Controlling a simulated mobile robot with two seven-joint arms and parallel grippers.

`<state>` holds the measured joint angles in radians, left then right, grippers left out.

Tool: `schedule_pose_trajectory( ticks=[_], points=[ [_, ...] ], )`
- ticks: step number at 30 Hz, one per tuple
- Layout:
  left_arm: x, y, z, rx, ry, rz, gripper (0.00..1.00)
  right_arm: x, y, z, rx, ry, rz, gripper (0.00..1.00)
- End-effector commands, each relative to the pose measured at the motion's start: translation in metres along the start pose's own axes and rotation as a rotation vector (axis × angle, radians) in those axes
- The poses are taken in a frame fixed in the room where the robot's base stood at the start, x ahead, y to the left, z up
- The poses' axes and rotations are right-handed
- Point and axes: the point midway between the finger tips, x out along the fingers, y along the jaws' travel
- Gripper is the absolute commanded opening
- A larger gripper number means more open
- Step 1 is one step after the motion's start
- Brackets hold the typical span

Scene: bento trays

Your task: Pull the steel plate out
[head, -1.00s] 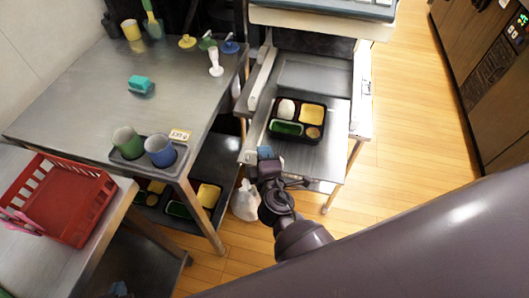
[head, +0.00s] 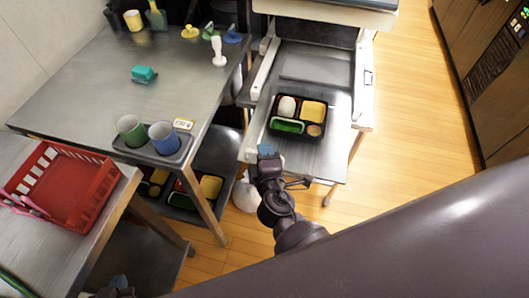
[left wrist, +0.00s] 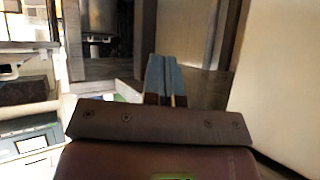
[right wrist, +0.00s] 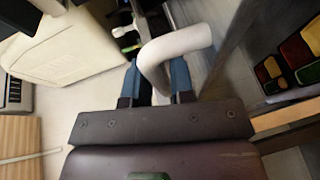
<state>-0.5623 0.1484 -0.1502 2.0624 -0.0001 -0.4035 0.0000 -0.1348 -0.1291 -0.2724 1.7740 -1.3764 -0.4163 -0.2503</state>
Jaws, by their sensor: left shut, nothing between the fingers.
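The steel plate (head: 333,152) slides in a pale frame (head: 366,100) at the right of the head view, its front part sticking out toward me. A black bento tray (head: 297,139) with white, yellow and green food lies on it. My right gripper (head: 267,152) is at the plate's front edge. In the right wrist view, a pale curved handle (right wrist: 187,42) passes between the right gripper's blue fingers (right wrist: 156,82), which look closed against it. My left gripper is shut and empty in the left wrist view (left wrist: 160,75), away from the plate.
A steel table (head: 85,85) at the left carries a green cup (head: 131,130) and a blue cup (head: 164,137) in a holder. A red basket (head: 98,192) stands nearer. More trays (head: 210,187) are on the lower shelf. The wooden floor (head: 415,130) at right is clear.

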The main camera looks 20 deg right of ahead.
Motion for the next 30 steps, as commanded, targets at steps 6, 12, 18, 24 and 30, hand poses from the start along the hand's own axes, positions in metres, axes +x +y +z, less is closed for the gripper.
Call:
schedule_pose_trajectory(
  ticks=[6, 12, 18, 24, 30],
  points=[
    [-0.003, 0.000, 0.005, -0.002, -0.011, -0.002, 0.00, -0.001, 0.000, 0.000, 0.000, 0.001, 0.000, 0.23],
    [-0.003, 0.000, 0.008, -0.003, -0.015, -0.002, 0.00, -0.015, -0.002, 0.001, 0.001, 0.000, -0.002, 0.23],
    [-0.001, 0.001, 0.009, -0.003, -0.016, 0.000, 0.00, -0.049, -0.002, 0.001, 0.001, 0.000, -0.004, 0.23],
    [0.004, 0.002, 0.005, -0.001, -0.006, 0.003, 0.00, -0.081, -0.002, 0.001, 0.000, 0.000, -0.004, 0.23],
    [0.007, 0.003, 0.005, 0.000, -0.006, 0.004, 0.00, -0.102, -0.001, 0.001, 0.000, 0.000, -0.002, 0.23]
  ],
)
